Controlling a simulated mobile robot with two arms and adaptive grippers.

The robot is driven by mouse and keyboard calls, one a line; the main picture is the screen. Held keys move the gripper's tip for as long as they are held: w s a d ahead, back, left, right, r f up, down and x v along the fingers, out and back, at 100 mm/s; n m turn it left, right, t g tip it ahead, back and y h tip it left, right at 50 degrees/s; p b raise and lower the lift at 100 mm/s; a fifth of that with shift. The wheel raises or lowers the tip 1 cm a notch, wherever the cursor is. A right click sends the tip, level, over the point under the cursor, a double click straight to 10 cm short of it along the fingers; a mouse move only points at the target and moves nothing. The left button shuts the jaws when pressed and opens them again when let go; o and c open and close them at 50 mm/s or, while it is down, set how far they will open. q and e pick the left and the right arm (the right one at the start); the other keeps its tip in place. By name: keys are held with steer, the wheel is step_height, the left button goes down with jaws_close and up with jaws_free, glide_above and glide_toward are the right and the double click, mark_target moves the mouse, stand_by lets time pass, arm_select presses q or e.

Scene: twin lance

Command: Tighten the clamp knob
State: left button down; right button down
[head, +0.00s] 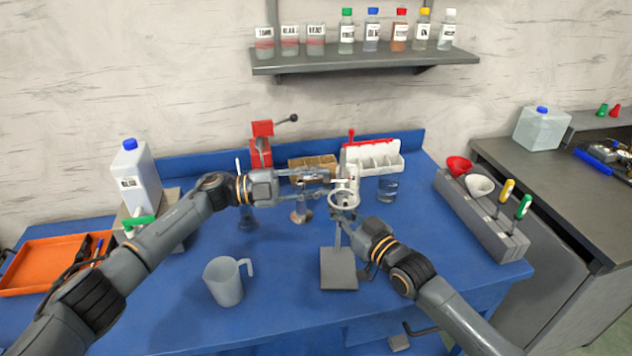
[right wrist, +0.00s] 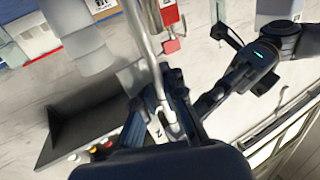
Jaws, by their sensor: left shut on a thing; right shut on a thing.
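A lab stand has a flat grey base (head: 339,270) on the blue table and an upright rod. A pale ring (head: 343,199) sits at the upper part of the stand, with a small white and red piece (head: 342,182) just above it. My left gripper (head: 326,176) reaches in from the left and is shut at this piece; the knob itself is too small to make out. My right gripper (head: 352,218) is shut low beside the ring at the stand. In the right wrist view a grey rod (right wrist: 146,50) runs down between its fingers (right wrist: 172,115).
A grey jug (head: 226,281) stands front left, a beaker (head: 387,188) right of the stand. Behind are a red press (head: 261,143), a brown box (head: 312,168) and a white bin rack (head: 374,157). A grey tool rack (head: 480,218) edges the right.

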arm_select(q)
steer(key=m, duration=0.3)
steer(key=m+g, duration=0.1)
steer(key=m, duration=0.7)
steer(key=shift+w+a, duration=0.25)
steer(key=shift+w, duration=0.05)
steer(key=shift+m+g, duration=0.3)
steer(key=shift+m, duration=0.1)
steer(key=c, duration=1.3)
jaws_free()
steer(key=shift+c, duration=0.2)
steer(key=shift+s+d, duration=0.1)
steer(key=shift+r, duration=0.1)
